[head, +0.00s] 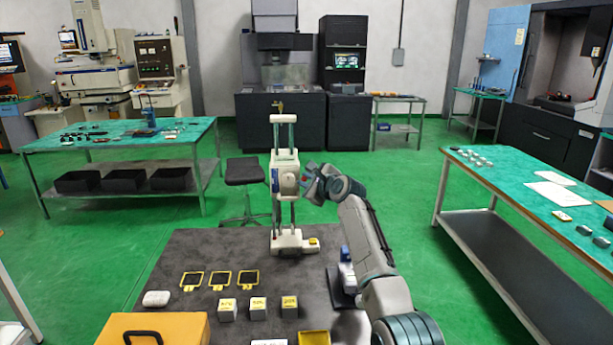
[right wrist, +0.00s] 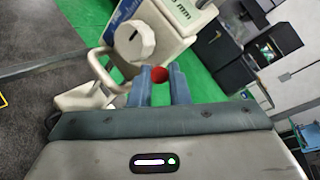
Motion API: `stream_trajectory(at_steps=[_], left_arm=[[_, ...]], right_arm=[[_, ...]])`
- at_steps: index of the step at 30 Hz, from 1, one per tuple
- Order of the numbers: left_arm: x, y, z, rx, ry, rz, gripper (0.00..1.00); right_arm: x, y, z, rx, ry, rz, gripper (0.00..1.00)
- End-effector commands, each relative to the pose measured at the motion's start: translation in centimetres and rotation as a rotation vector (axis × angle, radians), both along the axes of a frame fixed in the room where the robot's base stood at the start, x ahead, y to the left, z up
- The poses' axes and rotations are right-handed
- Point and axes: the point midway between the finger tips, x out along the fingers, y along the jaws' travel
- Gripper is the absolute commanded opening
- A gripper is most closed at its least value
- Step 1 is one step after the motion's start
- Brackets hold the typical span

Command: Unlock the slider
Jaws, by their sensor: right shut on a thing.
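The height gauge (head: 287,240) stands upright at the far side of the dark table, its pale slider (head: 285,172) partway up two columns. The slider has a round dial knob (head: 289,184), also seen as a white knob (right wrist: 135,43) in the right wrist view. My right gripper (head: 312,184) is at the slider's right side. In the right wrist view its two blue-grey fingers (right wrist: 160,84) are shut on a small red knob (right wrist: 159,74), partly hidden between them. A pale curved handle (right wrist: 101,68) loops beside the white knob. My left gripper is not in view.
On the dark table (head: 200,248) lie yellow-framed plates (head: 220,280), labelled blocks (head: 258,309), a white rounded object (head: 156,298) and an orange case (head: 150,328). A blue-and-white object (head: 347,272) stands beside my right arm. The table's left rear is clear.

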Motion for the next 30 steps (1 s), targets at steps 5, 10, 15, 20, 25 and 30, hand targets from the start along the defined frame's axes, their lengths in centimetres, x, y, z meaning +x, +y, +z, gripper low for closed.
stream_trajectory(at_steps=[5, 10, 15, 20, 25, 30], left_arm=[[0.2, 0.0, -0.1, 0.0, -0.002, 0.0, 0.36], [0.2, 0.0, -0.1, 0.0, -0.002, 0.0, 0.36], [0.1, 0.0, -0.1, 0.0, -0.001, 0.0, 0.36], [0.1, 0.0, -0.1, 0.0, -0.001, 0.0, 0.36], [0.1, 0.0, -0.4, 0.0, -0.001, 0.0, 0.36], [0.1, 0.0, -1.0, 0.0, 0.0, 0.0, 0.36]], right_arm=[[0.0, 0.0, -0.1, -0.001, -0.001, 0.0, 0.0], [0.0, 0.0, -0.1, -0.001, 0.0, 0.0, 0.37], [0.0, 0.0, -0.1, -0.001, 0.0, 0.0, 0.38], [-0.1, -0.1, -0.1, -0.001, -0.001, 0.0, 0.38], [-0.9, -0.6, 0.1, -0.001, -0.003, 0.0, 0.38], [-2.8, -1.5, 0.4, -0.001, -0.005, -0.001, 0.38]])
